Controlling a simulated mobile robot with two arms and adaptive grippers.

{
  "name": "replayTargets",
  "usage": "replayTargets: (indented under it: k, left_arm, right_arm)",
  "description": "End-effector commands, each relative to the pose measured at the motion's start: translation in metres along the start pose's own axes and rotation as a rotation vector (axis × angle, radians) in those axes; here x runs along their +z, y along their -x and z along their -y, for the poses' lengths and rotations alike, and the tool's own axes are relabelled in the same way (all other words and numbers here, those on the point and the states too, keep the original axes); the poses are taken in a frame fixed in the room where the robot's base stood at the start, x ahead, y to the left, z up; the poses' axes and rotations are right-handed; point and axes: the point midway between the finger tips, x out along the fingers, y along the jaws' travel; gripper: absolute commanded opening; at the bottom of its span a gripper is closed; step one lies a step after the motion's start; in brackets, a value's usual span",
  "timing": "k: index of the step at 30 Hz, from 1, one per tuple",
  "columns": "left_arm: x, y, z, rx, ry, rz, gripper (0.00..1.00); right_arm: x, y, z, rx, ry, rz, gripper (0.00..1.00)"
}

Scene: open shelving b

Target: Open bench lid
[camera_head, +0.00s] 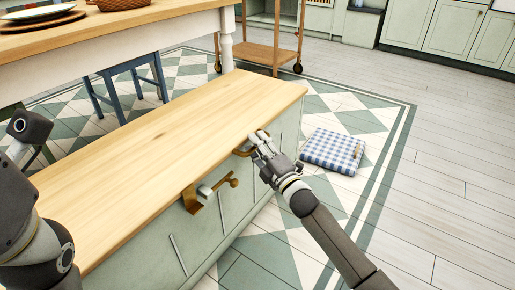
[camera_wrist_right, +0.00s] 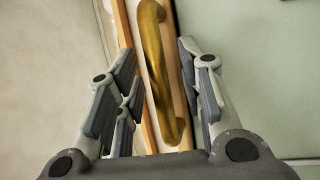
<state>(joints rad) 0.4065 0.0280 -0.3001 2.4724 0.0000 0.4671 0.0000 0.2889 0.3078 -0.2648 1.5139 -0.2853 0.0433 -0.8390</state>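The bench has a pale wooden lid (camera_head: 150,150), lying flat and closed on a light green body (camera_head: 215,232). Two brass handles sit along its front edge: a nearer one (camera_head: 192,200) and a farther one (camera_head: 263,134). My right gripper (camera_head: 262,146) is at the farther handle. In the right wrist view that handle (camera_wrist_right: 156,65) runs lengthwise between the open fingers (camera_wrist_right: 160,95), with gaps visible on both sides. My left arm shows at the left edge, but its gripper is out of view.
A wooden table (camera_head: 90,45) with a blue stool (camera_head: 125,85) stands behind the bench. A blue checked cushion (camera_head: 333,150) lies on the tiled floor to the right of the bench. A wooden cart (camera_head: 268,53) is at the back. The floor on the right is clear.

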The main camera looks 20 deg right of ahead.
Motion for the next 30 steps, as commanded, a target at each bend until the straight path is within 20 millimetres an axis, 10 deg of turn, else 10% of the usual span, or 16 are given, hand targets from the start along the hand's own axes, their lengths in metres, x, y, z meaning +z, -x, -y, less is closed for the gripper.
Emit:
replayTargets:
  k: [10,18,30]
  left_arm:
    - [-0.0014,-0.0015,-0.0004,0.002,-0.001,-0.006,0.4]
    - [-0.0016,-0.0015,-0.0005,0.002,0.0,-0.007,0.4]
    - [-0.0015,-0.0035,-0.0002,0.002,0.0,-0.008,0.4]
  right_arm:
    - [-0.0003,-0.0029,0.0,-0.001,-0.001,0.0,0.35]
    - [-0.0003,-0.0027,0.0,-0.001,-0.001,0.0,0.01]
    - [-0.0008,-0.0029,-0.0012,-0.003,0.0,0.0,0.0]
